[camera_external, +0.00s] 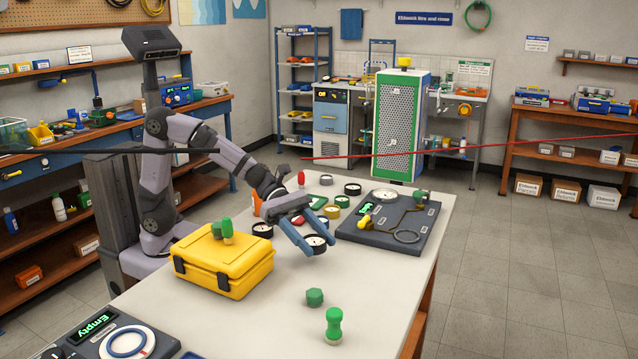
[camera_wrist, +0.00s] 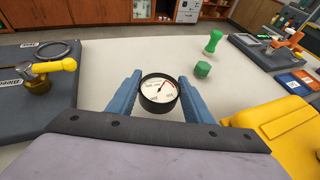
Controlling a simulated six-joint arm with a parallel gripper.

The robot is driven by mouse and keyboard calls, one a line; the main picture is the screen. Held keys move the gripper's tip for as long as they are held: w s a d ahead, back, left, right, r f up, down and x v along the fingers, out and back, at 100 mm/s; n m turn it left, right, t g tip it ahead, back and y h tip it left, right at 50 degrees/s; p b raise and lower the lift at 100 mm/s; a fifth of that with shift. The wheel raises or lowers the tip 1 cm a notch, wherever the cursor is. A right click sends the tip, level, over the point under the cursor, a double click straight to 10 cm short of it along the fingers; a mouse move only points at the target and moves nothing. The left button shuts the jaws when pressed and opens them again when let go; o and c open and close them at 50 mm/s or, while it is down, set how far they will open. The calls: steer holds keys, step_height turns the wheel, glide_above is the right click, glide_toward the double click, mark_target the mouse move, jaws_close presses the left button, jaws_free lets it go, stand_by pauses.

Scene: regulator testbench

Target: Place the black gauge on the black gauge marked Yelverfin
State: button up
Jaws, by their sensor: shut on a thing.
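My gripper (camera_external: 309,235) is shut on a black gauge with a white dial (camera_external: 315,244), held above the white table left of the dark grey panel.
The dark grey panel (camera_external: 345,233) carries a round gauge, a yellow-handled valve, piping and an empty ring (camera_external: 407,236). A yellow case (camera_external: 222,282) stands at left. A green hexagonal piece (camera_external: 314,297) and green knob (camera_external: 333,325) stand in front. The table's front right is clear.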

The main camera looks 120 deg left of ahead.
mark_target(314, 262)
steer(key=shift+f+b, duration=0.5)
steer(key=shift+f, duration=1.35)
steer(key=shift+f, duration=0.15)
steer(key=o, duration=1.2)
steer(key=shift+r, duration=0.3)
steer(key=v, duration=1)
steer(key=shift+s+a+p, duration=0.2)
steer(key=shift+p, duration=0.1)
steer(key=shift+o, duration=0.4)
steer(key=shift+v, duration=0.75)
